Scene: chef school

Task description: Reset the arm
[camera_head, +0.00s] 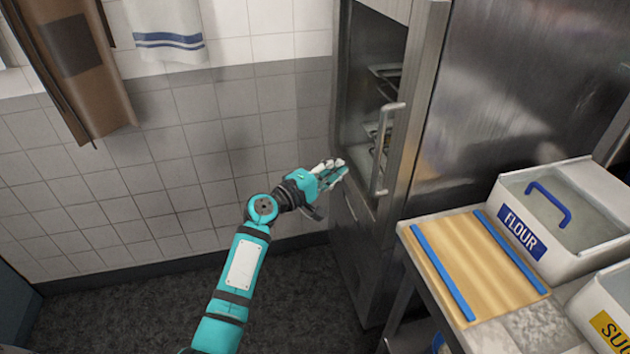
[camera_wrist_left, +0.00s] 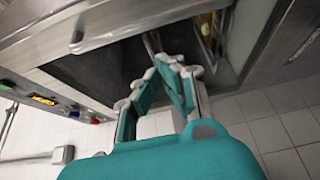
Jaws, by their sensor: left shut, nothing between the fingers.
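My left arm reaches up from the bottom of the head view. Its teal and grey gripper (camera_head: 336,172) is in front of the tall steel cabinet (camera_head: 420,130), left of the cabinet's vertical handle (camera_head: 382,150). In the left wrist view, the gripper's fingers (camera_wrist_left: 168,64) come together at the tips, with nothing between them. Beyond them is the cabinet's dark opening (camera_wrist_left: 100,72). I cannot tell from these views whether the fingers touch the cabinet. My right gripper is in neither view.
A counter at right holds a wooden board with blue edges (camera_head: 470,255), a flour bin (camera_head: 570,215) and another bin (camera_head: 605,315). A brown apron (camera_head: 75,60) and a towel (camera_head: 165,30) hang at the left wall. The floor (camera_head: 130,310) left of my arm is clear.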

